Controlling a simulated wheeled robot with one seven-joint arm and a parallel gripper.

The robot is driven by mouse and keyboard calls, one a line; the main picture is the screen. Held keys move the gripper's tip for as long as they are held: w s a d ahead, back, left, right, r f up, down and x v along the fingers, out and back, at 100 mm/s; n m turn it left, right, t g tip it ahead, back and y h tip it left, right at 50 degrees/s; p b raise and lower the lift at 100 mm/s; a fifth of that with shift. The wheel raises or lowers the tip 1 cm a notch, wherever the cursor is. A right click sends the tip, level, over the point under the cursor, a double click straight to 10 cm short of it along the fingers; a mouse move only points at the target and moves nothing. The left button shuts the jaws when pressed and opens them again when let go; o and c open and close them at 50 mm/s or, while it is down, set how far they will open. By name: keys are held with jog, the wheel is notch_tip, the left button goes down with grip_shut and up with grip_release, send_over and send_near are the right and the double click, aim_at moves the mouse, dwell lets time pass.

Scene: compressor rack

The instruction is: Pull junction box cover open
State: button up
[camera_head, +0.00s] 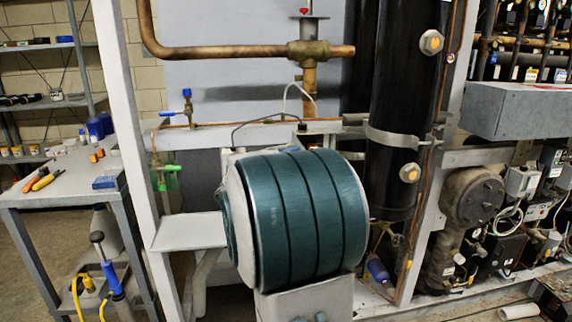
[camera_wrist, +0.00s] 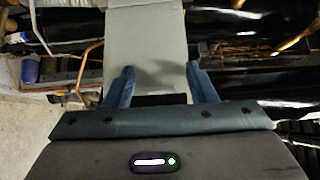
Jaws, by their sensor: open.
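A closed-looking grey box (camera_head: 510,110) is mounted on the rack at the right of the head view; I cannot tell for sure that it is the junction box. In the wrist view a flat pale grey panel (camera_wrist: 146,35) runs from the top edge down to between my fingers. My gripper (camera_wrist: 161,84) is open, with one blue finger at each side of the panel's lower end. I cannot tell whether the fingers touch it. No cover edge or handle shows clearly. My gripper is hidden in the head view behind my teal arm.
A black vertical cylinder (camera_head: 398,120) and a copper pipe (camera_head: 220,52) stand behind my arm. A workbench (camera_head: 80,180) with tools is at the left. A round grey compressor part (camera_head: 474,196) and cables are at the lower right.

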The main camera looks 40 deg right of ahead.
jog(key=v, duration=1.4)
jog(key=shift+p, duration=0.35)
jog(key=shift+r, duration=0.1)
jog(key=w+a+r+n+t+y+p, duration=0.2)
jog(key=a+r+n+t+y+p, duration=0.15)
jog(key=a+n+y+p, duration=0.4)
jog(key=w+a+r+n+t+y+p, duration=0.2)
jog(key=w+a+n+t+y+p, duration=0.15)
jog(key=a+n+y, duration=0.65)
jog(key=s+a+f+n+g+p, duration=0.1)
jog(key=s+n+g+p, duration=0.3)
jog(key=s+n, duration=0.3)
jog(key=s+a+f+n+g+p, duration=0.1)
jog(key=s+n+g+p, duration=0.3)
jog(key=s, duration=1)
jog(key=f+n+g, duration=0.1)
jog(key=n, duration=0.2)
jog(key=shift+a+n+g, duration=0.35)
jog(key=shift+g, duration=0.05)
